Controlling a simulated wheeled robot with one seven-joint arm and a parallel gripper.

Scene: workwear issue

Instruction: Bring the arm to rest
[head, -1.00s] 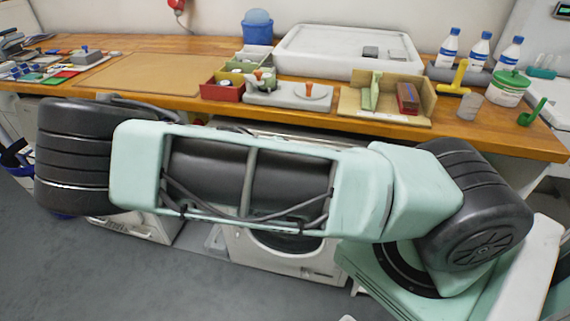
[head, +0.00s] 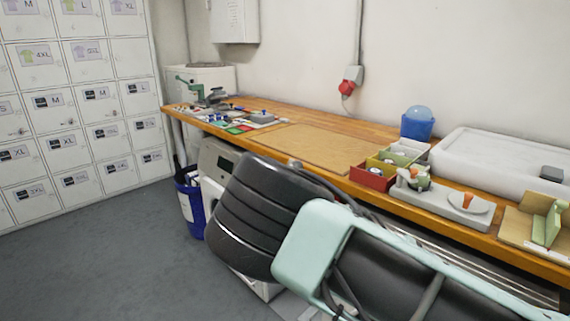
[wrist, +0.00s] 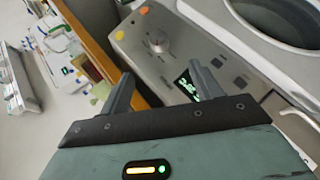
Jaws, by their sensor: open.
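My gripper (wrist: 160,92) shows in the wrist view with its two dark fingers apart and nothing between them. It is in front of a grey control panel (wrist: 135,42) with a knob and a lit green display, beside a round machine door (wrist: 285,20). I cannot tell the exact gap between the fingers and the panel. In the head view my arm, pale green and black, crosses the lower right in front of the workbench (head: 300,148). My gripper is hidden there.
Lockers (head: 75,100) line the left wall. A blue bin (head: 190,205) stands on the floor by the bench. The bench holds a brown board (head: 312,146), a red box (head: 372,176), a blue tub (head: 417,125) and a white case (head: 500,155). The grey floor (head: 110,240) at left is clear.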

